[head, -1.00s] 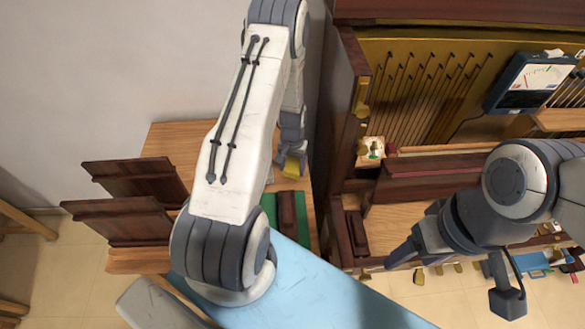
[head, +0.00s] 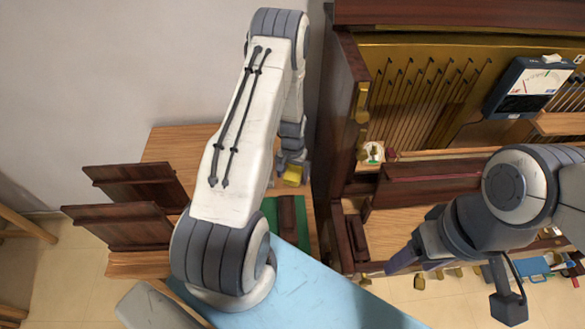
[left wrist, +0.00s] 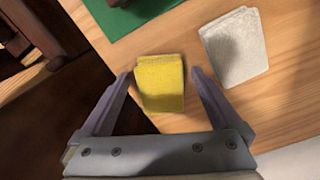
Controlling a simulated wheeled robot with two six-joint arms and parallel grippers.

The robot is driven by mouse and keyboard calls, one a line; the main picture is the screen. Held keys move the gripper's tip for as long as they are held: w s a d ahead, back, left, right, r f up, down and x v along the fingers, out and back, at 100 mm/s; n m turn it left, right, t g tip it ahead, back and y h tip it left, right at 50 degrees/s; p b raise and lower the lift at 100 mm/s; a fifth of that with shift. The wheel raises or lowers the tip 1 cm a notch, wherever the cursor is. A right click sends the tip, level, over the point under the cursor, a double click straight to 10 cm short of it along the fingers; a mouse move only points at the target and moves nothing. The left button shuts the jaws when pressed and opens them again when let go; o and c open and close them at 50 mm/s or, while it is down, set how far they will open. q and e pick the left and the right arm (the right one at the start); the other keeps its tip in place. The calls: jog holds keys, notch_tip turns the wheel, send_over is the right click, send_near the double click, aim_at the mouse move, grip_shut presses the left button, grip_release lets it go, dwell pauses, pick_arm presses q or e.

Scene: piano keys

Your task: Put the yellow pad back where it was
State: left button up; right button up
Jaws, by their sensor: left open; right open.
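The yellow pad (left wrist: 160,88) is a small stacked block between the spread fingers of my left gripper (left wrist: 161,74) in the left wrist view. A gap shows on each side of it. It appears to rest on the wooden table top, near its edge. In the head view the yellow pad (head: 293,175) shows just below my left gripper (head: 292,160), beside the piano case. My right gripper (head: 449,286) is open and empty in front of the piano, far from the pad.
A white pad (left wrist: 232,47) lies to the right of the yellow one in the left wrist view. A green mat (left wrist: 122,14) lies beyond them. The dark piano case (head: 340,110) stands close to the right of my left gripper. A meter (head: 530,88) sits at upper right.

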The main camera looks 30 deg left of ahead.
aim_at(293, 176)
pick_arm(q)
jog(key=shift+r+b, duration=0.3)
jog(key=shift+r, duration=0.2)
notch_tip(293, 176, up, 11)
jog(key=b, duration=0.2)
jog(key=shift+r, duration=0.1)
jog(key=s+d+r+m+t, duration=0.2)
jog(key=s+d+r, duration=0.5)
jog(key=d+r, duration=0.4)
jog(key=s+d+r+m+g, duration=0.1)
jog(key=s+d+r+m, duration=0.2)
jog(key=s+d, duration=0.5)
jog(key=s+d+r+m+g+h, duration=0.1)
jog(key=s+d+r+m, duration=0.3)
jog(key=s+d, duration=0.4)
jog(key=shift+s+r+m, duration=0.2)
jog(key=shift+s+m, duration=0.15)
jog(key=shift+m, duration=0.25)
